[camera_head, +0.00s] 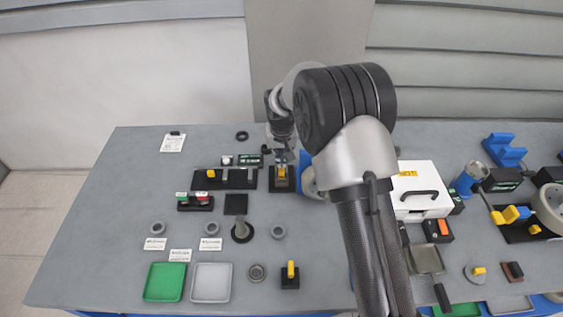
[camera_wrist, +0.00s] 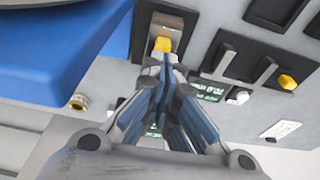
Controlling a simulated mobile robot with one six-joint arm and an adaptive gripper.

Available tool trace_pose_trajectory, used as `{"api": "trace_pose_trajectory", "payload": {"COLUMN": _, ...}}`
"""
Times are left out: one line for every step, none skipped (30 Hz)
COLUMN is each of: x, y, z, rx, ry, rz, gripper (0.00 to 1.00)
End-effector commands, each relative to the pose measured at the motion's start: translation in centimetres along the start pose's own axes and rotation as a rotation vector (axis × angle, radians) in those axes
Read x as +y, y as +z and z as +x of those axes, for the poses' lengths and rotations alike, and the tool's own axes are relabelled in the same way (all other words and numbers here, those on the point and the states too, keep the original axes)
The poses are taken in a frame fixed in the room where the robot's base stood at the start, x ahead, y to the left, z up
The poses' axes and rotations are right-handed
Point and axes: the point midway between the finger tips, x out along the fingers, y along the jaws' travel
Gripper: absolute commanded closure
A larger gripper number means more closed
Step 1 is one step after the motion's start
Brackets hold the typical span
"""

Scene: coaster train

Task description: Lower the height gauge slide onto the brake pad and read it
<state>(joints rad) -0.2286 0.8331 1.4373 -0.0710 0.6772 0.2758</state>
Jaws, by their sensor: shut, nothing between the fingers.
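A black fixture with an upright metal plate and a yellow block (camera_head: 282,173) stands near the middle of the table. It looks like the height gauge with its slide. In the wrist view the yellow block (camera_wrist: 162,44) lies just beyond my fingertips. My gripper (camera_head: 281,158) points down over this fixture, and its fingers (camera_wrist: 165,62) are shut and empty. I cannot tell whether they touch the yellow block. A small dark display with green characters (camera_wrist: 205,90) is beside the fixture, too small to read. I cannot make out the brake pad for certain.
A black slotted board with a yellow knob (camera_head: 211,173) lies left of the fixture. A blue body (camera_wrist: 65,45) is close on the other side. A white case (camera_head: 418,185) stands to the right. Green (camera_head: 165,282) and grey (camera_head: 211,283) trays lie at the front left.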

Motion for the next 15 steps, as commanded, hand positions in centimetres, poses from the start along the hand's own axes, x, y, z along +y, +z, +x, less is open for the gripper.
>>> {"api": "trace_pose_trajectory", "payload": {"x": 0.0, "y": -0.2, "z": -0.7, "rx": 0.001, "ry": 0.000, "rz": 0.000, "gripper": 1.00}}
{"api": "trace_pose_trajectory", "payload": {"x": 0.0, "y": -0.2, "z": -0.9, "rx": 0.001, "ry": 0.000, "rz": 0.000, "gripper": 1.00}}
{"api": "trace_pose_trajectory", "payload": {"x": 0.0, "y": -0.3, "z": -1.2, "rx": 0.001, "ry": 0.000, "rz": 0.000, "gripper": 1.00}}
{"api": "trace_pose_trajectory", "payload": {"x": 0.0, "y": -0.3, "z": -1.4, "rx": 0.001, "ry": 0.000, "rz": 0.000, "gripper": 1.00}}
{"api": "trace_pose_trajectory", "payload": {"x": 0.0, "y": -0.4, "z": -1.7, "rx": 0.001, "ry": 0.000, "rz": 0.000, "gripper": 1.00}}
{"api": "trace_pose_trajectory", "payload": {"x": 0.0, "y": -0.4, "z": -2.0, "rx": 0.001, "ry": 0.000, "rz": 0.000, "gripper": 1.00}}
{"api": "trace_pose_trajectory", "payload": {"x": 0.0, "y": -0.5, "z": -2.2, "rx": 0.001, "ry": 0.000, "rz": 0.000, "gripper": 1.00}}
{"api": "trace_pose_trajectory", "payload": {"x": 0.0, "y": -0.5, "z": -2.4, "rx": 0.000, "ry": 0.000, "rz": 0.000, "gripper": 1.00}}
{"api": "trace_pose_trajectory", "payload": {"x": 0.0, "y": -0.6, "z": -2.7, "rx": 0.000, "ry": 0.000, "rz": 0.000, "gripper": 1.00}}
{"api": "trace_pose_trajectory", "payload": {"x": 0.0, "y": -0.6, "z": -3.0, "rx": 0.000, "ry": 0.000, "rz": 0.000, "gripper": 1.00}}
{"api": "trace_pose_trajectory", "payload": {"x": 0.0, "y": -0.7, "z": -3.2, "rx": 0.000, "ry": 0.000, "rz": 0.000, "gripper": 1.00}}
{"api": "trace_pose_trajectory", "payload": {"x": 0.0, "y": -0.7, "z": -3.5, "rx": 0.000, "ry": 0.000, "rz": 0.000, "gripper": 1.00}}
{"api": "trace_pose_trajectory", "payload": {"x": 0.0, "y": -0.8, "z": -3.8, "rx": 0.000, "ry": 0.000, "rz": 0.000, "gripper": 1.00}}
{"api": "trace_pose_trajectory", "payload": {"x": 0.0, "y": -0.8, "z": -4.0, "rx": 0.000, "ry": 0.000, "rz": 0.000, "gripper": 1.00}}
{"api": "trace_pose_trajectory", "payload": {"x": 0.0, "y": -0.9, "z": -4.3, "rx": 0.001, "ry": 0.000, "rz": 0.000, "gripper": 1.00}}
